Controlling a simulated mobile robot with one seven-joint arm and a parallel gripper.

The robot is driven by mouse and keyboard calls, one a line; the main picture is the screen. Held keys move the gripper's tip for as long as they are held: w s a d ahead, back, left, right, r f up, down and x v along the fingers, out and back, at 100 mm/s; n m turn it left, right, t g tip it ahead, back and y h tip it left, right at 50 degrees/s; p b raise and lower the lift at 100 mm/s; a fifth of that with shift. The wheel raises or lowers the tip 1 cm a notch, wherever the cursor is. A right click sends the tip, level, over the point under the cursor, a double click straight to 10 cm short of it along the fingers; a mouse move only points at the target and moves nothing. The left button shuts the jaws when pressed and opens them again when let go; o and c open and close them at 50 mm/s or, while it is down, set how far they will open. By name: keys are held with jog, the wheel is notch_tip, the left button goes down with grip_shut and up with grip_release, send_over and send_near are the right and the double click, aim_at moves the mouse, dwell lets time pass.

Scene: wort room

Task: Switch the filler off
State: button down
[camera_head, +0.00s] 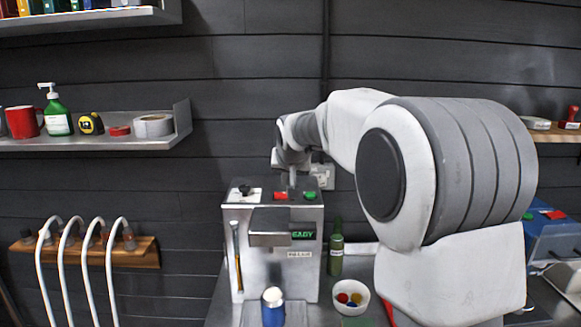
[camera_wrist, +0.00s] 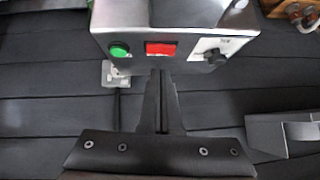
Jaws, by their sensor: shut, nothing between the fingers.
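The filler (camera_head: 270,270) is a metal box on the counter. Its top panel carries a black knob (camera_head: 244,189), a red switch (camera_head: 280,196) and a green button (camera_head: 310,196). A display (camera_head: 303,235) on its front shows green letters, "EADY", partly covered. My gripper (camera_head: 291,184) is shut and empty, pointing down over the panel near the red switch. In the wrist view my fingertips (camera_wrist: 162,73) appear just below the red switch (camera_wrist: 160,49), between the green button (camera_wrist: 119,51) and the knob (camera_wrist: 214,56). I cannot tell whether they touch anything.
A blue bottle (camera_head: 273,307) stands before the filler. A green bottle (camera_head: 336,252) and a white bowl (camera_head: 351,297) of coloured caps stand to its right. Curved white hoses (camera_head: 78,262) are at the left. Shelves (camera_head: 90,142) hang on the wall.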

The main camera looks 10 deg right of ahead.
jog(key=b+v, duration=0.1)
jog(key=v, duration=0.9)
jog(key=shift+s, duration=0.15)
